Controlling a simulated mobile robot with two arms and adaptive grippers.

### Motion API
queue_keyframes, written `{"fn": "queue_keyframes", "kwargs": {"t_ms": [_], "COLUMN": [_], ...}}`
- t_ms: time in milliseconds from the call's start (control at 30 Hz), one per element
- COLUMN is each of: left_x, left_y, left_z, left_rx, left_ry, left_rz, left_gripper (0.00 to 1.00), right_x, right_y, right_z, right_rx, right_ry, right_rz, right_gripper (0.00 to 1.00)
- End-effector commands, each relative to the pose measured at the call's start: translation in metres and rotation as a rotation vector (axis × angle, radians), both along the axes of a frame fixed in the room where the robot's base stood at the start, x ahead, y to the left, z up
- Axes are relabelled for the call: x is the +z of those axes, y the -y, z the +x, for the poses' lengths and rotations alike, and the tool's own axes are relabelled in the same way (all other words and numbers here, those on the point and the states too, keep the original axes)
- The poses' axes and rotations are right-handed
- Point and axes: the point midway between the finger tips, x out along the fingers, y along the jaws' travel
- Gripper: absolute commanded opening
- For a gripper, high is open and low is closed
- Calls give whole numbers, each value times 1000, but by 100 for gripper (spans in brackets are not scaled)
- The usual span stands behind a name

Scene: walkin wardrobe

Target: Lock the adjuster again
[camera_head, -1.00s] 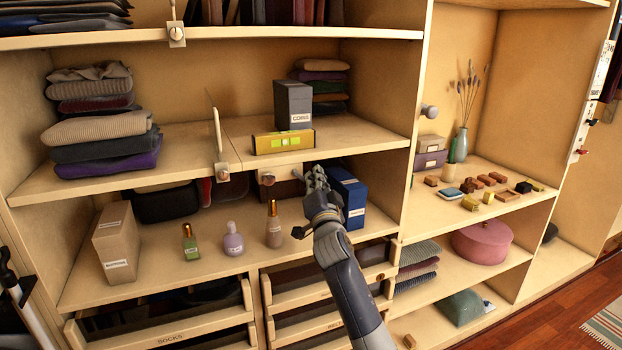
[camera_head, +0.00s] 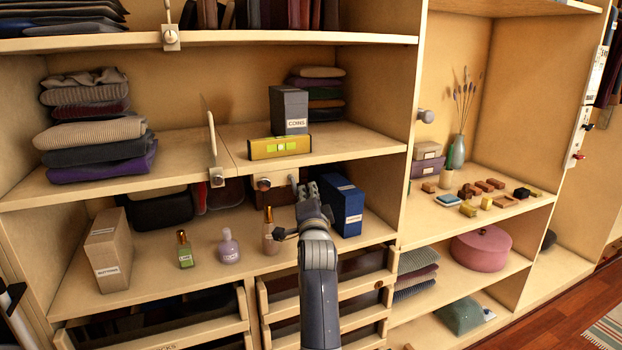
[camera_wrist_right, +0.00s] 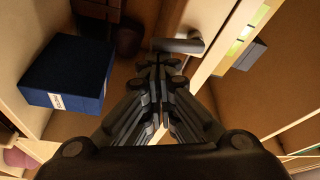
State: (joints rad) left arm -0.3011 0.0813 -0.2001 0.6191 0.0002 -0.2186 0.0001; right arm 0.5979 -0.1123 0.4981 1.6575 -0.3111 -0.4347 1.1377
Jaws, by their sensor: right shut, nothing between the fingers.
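The yellow spirit level (camera_head: 280,147) with green windows lies on the right part of the middle shelf (camera_head: 345,143). Below that shelf's front edge is a round brown knob (camera_head: 263,184) with a pale plate. A grey lever handle (camera_wrist_right: 180,45) shows in the right wrist view, under the shelf edge; I cannot tell which part is the adjuster. My right gripper (camera_head: 306,190) is just below the shelf edge, right of the knob. Its fingers (camera_wrist_right: 160,66) are shut and empty, tips close to the lever; contact is unclear.
A dark blue box (camera_head: 343,205) stands close right of my right gripper, also in the wrist view (camera_wrist_right: 70,75). Several bottles (camera_head: 228,246) stand to the left on the lower shelf. A dark box labelled COINS (camera_head: 289,110) stands behind the level. Drawers lie below.

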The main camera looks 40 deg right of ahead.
Motion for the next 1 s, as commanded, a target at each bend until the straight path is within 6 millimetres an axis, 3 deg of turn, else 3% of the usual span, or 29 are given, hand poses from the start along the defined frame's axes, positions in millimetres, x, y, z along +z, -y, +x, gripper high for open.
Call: {"fn": "queue_keyframes", "kwargs": {"t_ms": [533,700,1000], "left_x": [0,0,0], "left_y": [1,1,1], "left_z": [1,1,1], "left_rx": [0,0,0], "left_ry": [1,1,1], "left_rz": [-1,-1,-1], "left_gripper": [88,88,88], "right_x": [88,99,99], "right_y": [0,0,0], "right_z": [0,0,0], "right_rx": [0,0,0], "right_ry": [5,3,1], "right_rz": [0,1,0], "right_gripper": [0,0,0]}}
